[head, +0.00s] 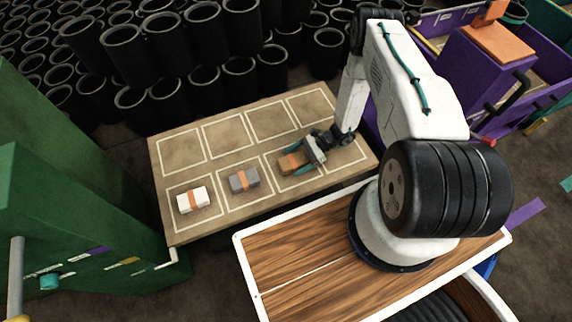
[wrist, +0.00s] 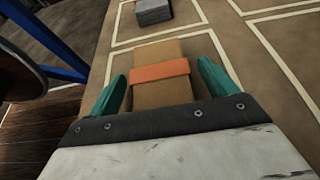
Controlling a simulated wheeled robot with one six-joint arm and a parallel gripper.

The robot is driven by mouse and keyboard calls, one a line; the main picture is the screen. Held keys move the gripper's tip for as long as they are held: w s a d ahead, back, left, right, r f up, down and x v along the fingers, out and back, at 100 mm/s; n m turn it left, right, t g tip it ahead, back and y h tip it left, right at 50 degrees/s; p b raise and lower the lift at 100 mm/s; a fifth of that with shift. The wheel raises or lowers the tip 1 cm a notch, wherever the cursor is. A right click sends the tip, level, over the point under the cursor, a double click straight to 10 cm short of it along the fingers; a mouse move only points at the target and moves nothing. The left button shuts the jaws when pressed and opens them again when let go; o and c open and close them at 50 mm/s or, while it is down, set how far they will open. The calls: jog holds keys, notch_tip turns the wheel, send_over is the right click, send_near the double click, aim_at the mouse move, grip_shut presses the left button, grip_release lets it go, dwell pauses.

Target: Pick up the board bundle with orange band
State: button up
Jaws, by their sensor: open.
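The board bundle (head: 291,162) is a tan-brown block with an orange band, lying in a front-row marked square of the table. In the wrist view the same bundle (wrist: 158,88) lies between the two teal fingers, its band running across it. My gripper (head: 302,160) is open, with one finger on each side of the bundle. In the wrist view a small gap shows between the bundle and each finger of my gripper (wrist: 163,85). The lower end of the bundle is hidden behind the gripper body.
A grey block (head: 243,180) and a white block (head: 193,200), both with orange bands, lie in squares to the left. The other squares of the table (head: 158,160) look empty. Black tubes (head: 190,35) stand behind, and a green structure (head: 70,240) is at left.

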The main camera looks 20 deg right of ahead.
jog(key=shift+x, duration=0.8)
jog(key=c, duration=1.1)
jog(key=shift+r, duration=0.1)
jog(key=shift+c, duration=0.2)
jog(key=shift+r, duration=0.15)
